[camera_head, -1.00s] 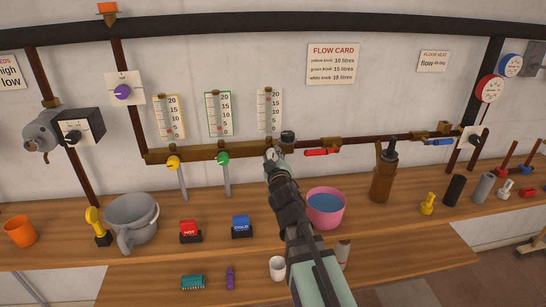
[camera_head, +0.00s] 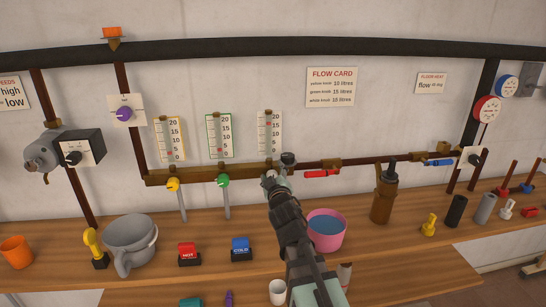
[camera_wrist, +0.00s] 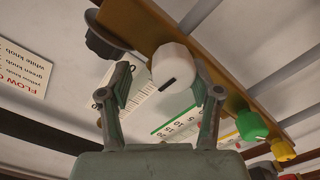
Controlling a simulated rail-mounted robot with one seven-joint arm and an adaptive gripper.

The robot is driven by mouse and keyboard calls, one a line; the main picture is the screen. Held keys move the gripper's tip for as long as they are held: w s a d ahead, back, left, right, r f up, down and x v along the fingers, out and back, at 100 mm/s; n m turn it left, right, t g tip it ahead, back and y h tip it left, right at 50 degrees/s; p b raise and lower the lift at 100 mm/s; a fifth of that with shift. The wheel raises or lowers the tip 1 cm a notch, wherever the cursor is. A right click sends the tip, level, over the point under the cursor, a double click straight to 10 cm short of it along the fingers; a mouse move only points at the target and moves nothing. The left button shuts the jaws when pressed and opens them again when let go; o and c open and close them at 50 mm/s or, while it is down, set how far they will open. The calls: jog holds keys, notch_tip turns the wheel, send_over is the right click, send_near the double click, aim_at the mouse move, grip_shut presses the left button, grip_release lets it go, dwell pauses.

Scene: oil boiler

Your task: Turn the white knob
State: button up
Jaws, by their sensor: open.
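The white knob (camera_wrist: 172,66) sits on the brown pipe (camera_wrist: 145,22) in the wrist view and has a dark mark on its face. My gripper (camera_wrist: 163,82) is open, with one finger on each side of the knob; I cannot tell whether either touches it. In the head view my gripper (camera_head: 272,182) reaches the pipe below the right-hand gauge and hides most of the knob. That white-framed gauge (camera_head: 269,133) has its red marker in the upper part of the scale.
The green knob (camera_head: 223,181) and yellow knob (camera_head: 173,185) hang left on the same pipe. A dark round knob (camera_head: 288,159) and red lever (camera_head: 321,173) are close on the right. A pink bucket (camera_head: 326,229) stands below on the wooden bench.

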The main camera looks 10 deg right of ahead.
aim_at(273, 173)
notch_tip(273, 173, up, 8)
jog(key=shift+r, duration=0.1)
dwell(0.4)
